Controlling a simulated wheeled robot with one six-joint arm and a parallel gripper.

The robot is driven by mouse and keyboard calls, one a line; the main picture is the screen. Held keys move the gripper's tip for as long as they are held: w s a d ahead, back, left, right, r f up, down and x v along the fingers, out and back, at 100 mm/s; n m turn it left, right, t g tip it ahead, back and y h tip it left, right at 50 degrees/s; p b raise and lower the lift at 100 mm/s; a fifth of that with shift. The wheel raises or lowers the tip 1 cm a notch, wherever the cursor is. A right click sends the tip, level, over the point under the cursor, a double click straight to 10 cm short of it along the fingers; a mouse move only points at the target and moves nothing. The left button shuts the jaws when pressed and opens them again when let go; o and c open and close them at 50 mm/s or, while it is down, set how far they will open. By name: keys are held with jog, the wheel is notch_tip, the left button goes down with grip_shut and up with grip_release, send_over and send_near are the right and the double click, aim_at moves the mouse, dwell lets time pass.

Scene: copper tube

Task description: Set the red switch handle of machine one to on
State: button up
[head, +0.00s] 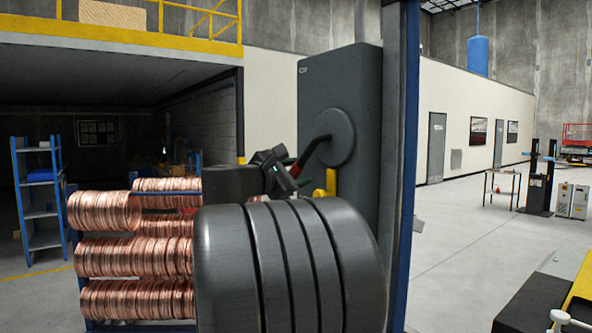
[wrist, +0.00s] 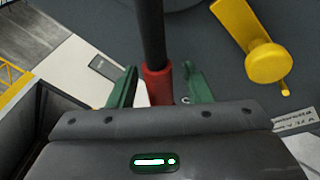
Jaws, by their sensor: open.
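The switch handle has a black lever (head: 313,151) with a red grip (wrist: 158,84) at its end. The lever comes out of a round grey hub (head: 338,137) on the side of a tall dark grey machine cabinet (head: 335,90) and slants down to the left in the head view. My gripper (wrist: 160,82) has its green fingers apart, one on each side of the red grip; it also shows in the head view (head: 289,166). I cannot tell whether either finger touches the grip. The grip's lower end is hidden by my gripper body.
A yellow knobbed lever (wrist: 268,62) sits on the cabinet close to my gripper; it also shows in the head view (head: 327,186). Copper coils (head: 135,245) fill a rack at left. A blue post (head: 405,180) stands right of the cabinet. Open floor (head: 460,240) lies further right.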

jog(key=shift+w, duration=0.15)
grip_shut()
